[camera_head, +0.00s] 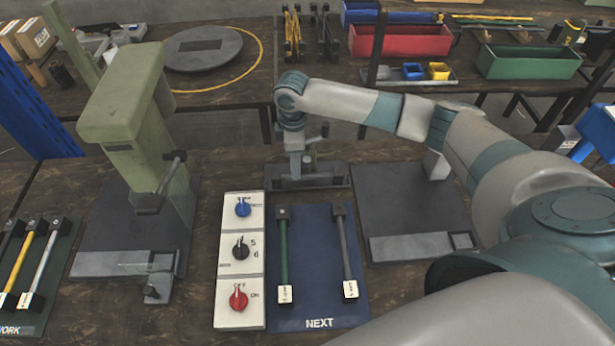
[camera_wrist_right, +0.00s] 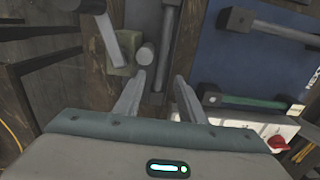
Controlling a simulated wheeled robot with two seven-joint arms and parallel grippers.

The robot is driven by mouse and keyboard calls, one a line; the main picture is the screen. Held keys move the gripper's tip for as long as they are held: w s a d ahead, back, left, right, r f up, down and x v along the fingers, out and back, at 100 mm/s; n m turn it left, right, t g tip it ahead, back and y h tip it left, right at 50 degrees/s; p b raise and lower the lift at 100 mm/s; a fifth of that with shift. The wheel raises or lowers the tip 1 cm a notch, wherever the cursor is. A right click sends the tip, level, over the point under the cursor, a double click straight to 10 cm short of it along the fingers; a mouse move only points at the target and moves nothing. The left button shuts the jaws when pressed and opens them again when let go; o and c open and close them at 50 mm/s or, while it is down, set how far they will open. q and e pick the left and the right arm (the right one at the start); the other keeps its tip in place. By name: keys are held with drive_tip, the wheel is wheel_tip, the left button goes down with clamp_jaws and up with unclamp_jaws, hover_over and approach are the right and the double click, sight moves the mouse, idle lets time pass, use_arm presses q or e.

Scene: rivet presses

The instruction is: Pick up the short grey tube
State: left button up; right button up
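A grey tube (camera_head: 344,245) with dark end pieces and a white tag lies on the blue mat (camera_head: 318,309) marked NEXT. It also shows at the upper right of the right wrist view (camera_wrist_right: 285,33). A green tube (camera_head: 283,250) of similar length lies left of it; it is nearer the gripper in the wrist view (camera_wrist_right: 252,102). My right gripper (camera_wrist_right: 158,88) is open and empty, its fingers apart beside the mat. In the head view it (camera_head: 295,158) is at a small dark clamp fixture (camera_head: 325,177) behind the mat; its fingertips are hard to make out. My left gripper is out of view.
A control panel (camera_head: 240,273) with blue, black and red knobs stands left of the mat. A green press (camera_head: 115,110) stands further left, beside a WORK mat (camera_head: 17,320) with several tubes. A grey plate (camera_head: 415,210) lies right. Bins stand on the rear table.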

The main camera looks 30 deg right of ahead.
sight(307, 178)
drive_tip(key=shift+f+p, duration=0.5)
wheel_tip(307, 178, down, 3)
drive_tip(key=shift+s+d+f+p, duration=0.1)
drive_tip(key=shift+p, duration=0.6)
drive_tip(key=shift+f, duration=0.5)
clamp_jaws()
